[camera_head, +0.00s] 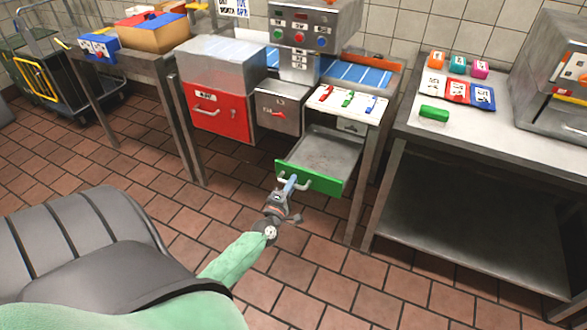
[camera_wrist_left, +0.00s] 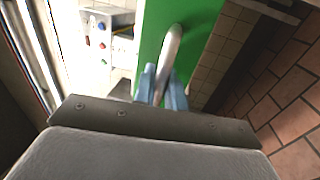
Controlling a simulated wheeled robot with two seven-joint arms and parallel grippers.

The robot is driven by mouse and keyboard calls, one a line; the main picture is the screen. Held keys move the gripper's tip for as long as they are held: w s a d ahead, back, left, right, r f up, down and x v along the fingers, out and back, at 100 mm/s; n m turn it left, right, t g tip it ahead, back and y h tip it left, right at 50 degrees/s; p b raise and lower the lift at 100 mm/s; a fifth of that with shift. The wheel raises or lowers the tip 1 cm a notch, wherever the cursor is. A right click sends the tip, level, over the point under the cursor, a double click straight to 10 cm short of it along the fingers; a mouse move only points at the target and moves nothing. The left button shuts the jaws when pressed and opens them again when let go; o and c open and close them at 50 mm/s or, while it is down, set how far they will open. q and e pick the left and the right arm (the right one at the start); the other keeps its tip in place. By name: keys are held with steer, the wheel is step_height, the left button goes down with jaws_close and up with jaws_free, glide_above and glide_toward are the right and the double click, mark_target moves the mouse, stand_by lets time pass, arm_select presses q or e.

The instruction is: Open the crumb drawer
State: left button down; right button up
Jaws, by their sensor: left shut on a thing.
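The crumb drawer (camera_head: 322,153) has a green front and is pulled out from under the machine table in the head view. Its grey tray shows and looks empty. Its pale bar handle (camera_head: 303,184) is on the green front. My left gripper (camera_head: 289,186) is shut on the handle, in front of the drawer. In the left wrist view the blue fingers (camera_wrist_left: 162,88) close around the metal handle (camera_wrist_left: 171,55), with the green front (camera_wrist_left: 195,35) behind it. My right gripper is not in view.
A red-fronted unit (camera_head: 222,112) and a smaller grey drawer (camera_head: 279,113) are left of the open drawer. A steel table (camera_head: 480,135) with colored blocks and cards stands at right. A control box (camera_head: 313,30) rises above. The tiled floor in front is clear.

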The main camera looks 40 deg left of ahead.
arm_select(q)
steer(key=c, duration=1.6)
jaws_free()
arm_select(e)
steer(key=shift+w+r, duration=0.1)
arm_select(q)
steer(key=shift+o, duration=0.2)
